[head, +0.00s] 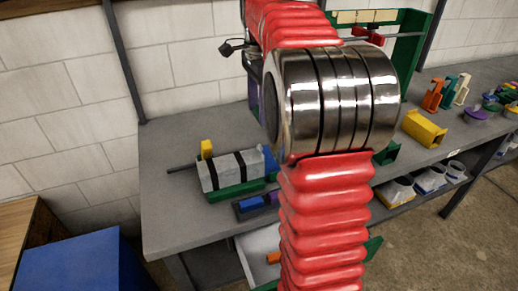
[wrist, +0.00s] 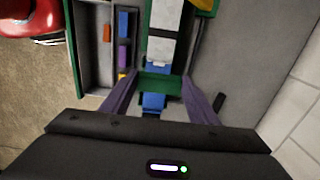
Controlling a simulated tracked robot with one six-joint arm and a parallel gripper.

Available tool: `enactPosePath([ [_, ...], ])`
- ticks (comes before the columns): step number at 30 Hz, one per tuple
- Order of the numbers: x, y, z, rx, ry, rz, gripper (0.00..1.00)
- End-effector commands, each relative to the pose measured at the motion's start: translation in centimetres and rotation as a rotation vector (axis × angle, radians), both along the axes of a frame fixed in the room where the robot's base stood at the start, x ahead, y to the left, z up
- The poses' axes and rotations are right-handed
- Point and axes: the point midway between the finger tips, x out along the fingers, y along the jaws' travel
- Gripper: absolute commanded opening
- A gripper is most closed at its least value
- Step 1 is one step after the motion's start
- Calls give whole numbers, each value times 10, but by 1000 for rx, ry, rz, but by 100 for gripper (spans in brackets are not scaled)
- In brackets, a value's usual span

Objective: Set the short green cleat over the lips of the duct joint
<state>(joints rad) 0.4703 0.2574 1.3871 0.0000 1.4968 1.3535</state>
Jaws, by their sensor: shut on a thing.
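My gripper (wrist: 159,80) has two purple fingers, shut on the short green cleat (wrist: 160,86), which lies crosswise between the fingertips. In the wrist view the cleat is just below the near end of the grey duct (wrist: 160,50). Blue shows on both sides of the cleat, with a blue piece (wrist: 152,103) on the gripper's side. I cannot tell whether the cleat touches anything under it. In the head view the grey duct (head: 218,172) with black bands rests in a green cradle (head: 238,190). My arm hides the gripper and the cleat there.
A dark tray with a blue piece (head: 250,203) and a purple piece (wrist: 123,55) lies beside the duct. An open drawer holds an orange piece (head: 273,258). A yellow block (head: 207,149) stands behind the duct. The bench (head: 165,215) is clear at left.

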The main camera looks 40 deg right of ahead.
Motion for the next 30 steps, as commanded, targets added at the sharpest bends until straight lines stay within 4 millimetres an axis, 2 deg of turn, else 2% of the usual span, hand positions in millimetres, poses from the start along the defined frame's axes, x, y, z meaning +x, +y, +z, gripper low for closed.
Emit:
enactPosePath([
  [12,0,0,-56,1,2,1,32],
  [24,0,0,-62,0,1,1,32],
  [30,-1,0,-83,2,4,1,32],
])
